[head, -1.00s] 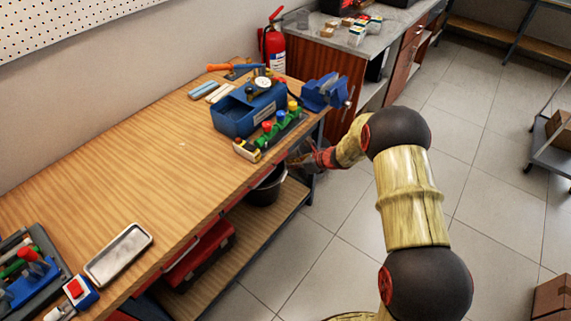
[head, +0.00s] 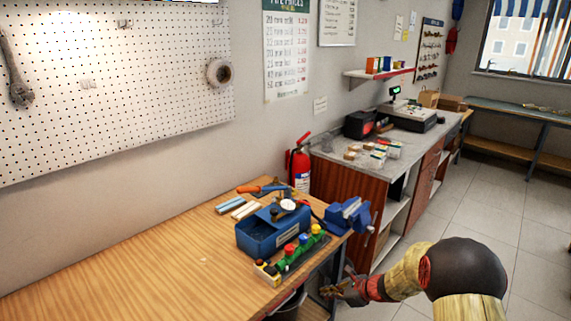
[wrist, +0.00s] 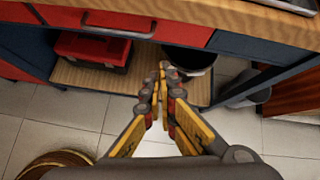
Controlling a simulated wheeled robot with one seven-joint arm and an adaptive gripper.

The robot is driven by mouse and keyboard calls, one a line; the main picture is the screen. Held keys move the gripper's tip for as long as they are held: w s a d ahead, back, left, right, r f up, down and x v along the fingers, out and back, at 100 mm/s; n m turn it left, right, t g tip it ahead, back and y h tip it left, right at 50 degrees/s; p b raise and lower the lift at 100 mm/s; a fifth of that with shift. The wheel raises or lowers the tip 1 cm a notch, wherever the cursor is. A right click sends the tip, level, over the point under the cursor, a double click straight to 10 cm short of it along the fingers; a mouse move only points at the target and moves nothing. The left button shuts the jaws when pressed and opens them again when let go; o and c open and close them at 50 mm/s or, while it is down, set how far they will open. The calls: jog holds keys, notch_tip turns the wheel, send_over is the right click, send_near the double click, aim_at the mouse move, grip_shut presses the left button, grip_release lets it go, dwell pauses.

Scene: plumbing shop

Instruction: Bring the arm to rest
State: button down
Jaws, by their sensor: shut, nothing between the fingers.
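My gripper (wrist: 162,82) is shut and empty in the wrist view, its yellow and grey fingers meeting in front of the lower shelf of the workbench. In the head view my gripper (head: 328,291) is small, just off the right front corner of the wooden workbench (head: 130,285), below the level of its top. My arm reaches in from the bottom right. The gripper appears apart from the bench, with floor tiles below it in the wrist view.
A blue vise (head: 348,215), a blue toolbox (head: 262,238) and a valve manifold (head: 291,256) stand at the bench's right end. A black bucket (wrist: 190,60) and red toolbox (wrist: 95,48) are under the bench. A fire extinguisher (head: 299,168) stands behind. Floor is clear at right.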

jog(key=s+a+f+n+g, duration=0.1)
jog(key=s+a+n+g, duration=0.1)
jog(key=s+n, duration=0.35)
jog(key=s+r+n+g+h, duration=0.25)
jog(key=s+r+n, duration=0.7)
jog(key=s, duration=0.55)
jog(key=s+d+r+n+t+h, duration=0.2)
jog(key=s+r+n, duration=0.2)
jog(key=s+r, duration=0.5)
jog(key=s+d+r+n+t+h, duration=0.2)
jog(key=s+r+n, duration=0.3)
jog(key=s+r, duration=0.4)
notch_tip(320, 180, up, 4)
jog(key=shift+d+r+h, duration=0.1)
jog(key=shift+d+h, duration=0.25)
jog(key=shift+d, duration=0.05)
